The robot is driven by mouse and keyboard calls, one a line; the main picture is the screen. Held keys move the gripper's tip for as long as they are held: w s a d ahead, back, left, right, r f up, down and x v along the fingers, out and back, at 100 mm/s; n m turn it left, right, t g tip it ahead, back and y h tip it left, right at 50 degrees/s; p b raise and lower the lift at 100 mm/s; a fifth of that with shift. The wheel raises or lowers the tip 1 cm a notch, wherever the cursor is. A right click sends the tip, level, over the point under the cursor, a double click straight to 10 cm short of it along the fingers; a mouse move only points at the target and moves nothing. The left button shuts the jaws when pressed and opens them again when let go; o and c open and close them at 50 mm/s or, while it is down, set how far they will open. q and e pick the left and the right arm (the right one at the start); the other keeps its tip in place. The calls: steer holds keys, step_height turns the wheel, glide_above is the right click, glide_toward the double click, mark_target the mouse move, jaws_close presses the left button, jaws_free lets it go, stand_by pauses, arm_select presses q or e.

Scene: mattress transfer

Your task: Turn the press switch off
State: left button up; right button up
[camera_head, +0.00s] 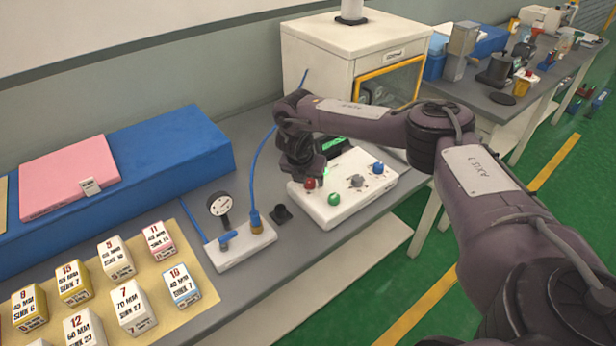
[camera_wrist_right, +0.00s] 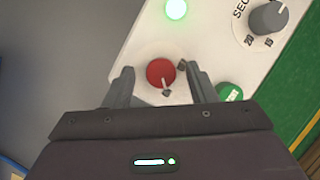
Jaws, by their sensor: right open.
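The press switch box is a white control panel (camera_head: 345,189) on the grey bench. It carries a red button (camera_head: 310,183), a green button (camera_head: 334,199), a grey dial (camera_head: 357,181) and a blue knob (camera_head: 378,168). A green light is lit on it, clearest in the right wrist view (camera_wrist_right: 176,9). My right gripper (camera_head: 308,179) is above the panel's left part, pointing down. In the right wrist view its open fingers (camera_wrist_right: 161,86) stand on either side of the red button (camera_wrist_right: 160,72), with nothing held. Whether they touch the panel I cannot tell. My left gripper is not in view.
A white gauge block (camera_head: 240,248) with a blue hose stands left of the panel. Several small labelled boxes (camera_head: 132,307) stand on a tan mat at front left. A white cabinet (camera_head: 340,55) stands behind the panel.

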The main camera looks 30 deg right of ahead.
steer(key=shift+s, duration=0.1)
steer(key=c, duration=1)
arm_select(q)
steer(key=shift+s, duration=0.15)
arm_select(e)
steer(key=shift+o, duration=0.2)
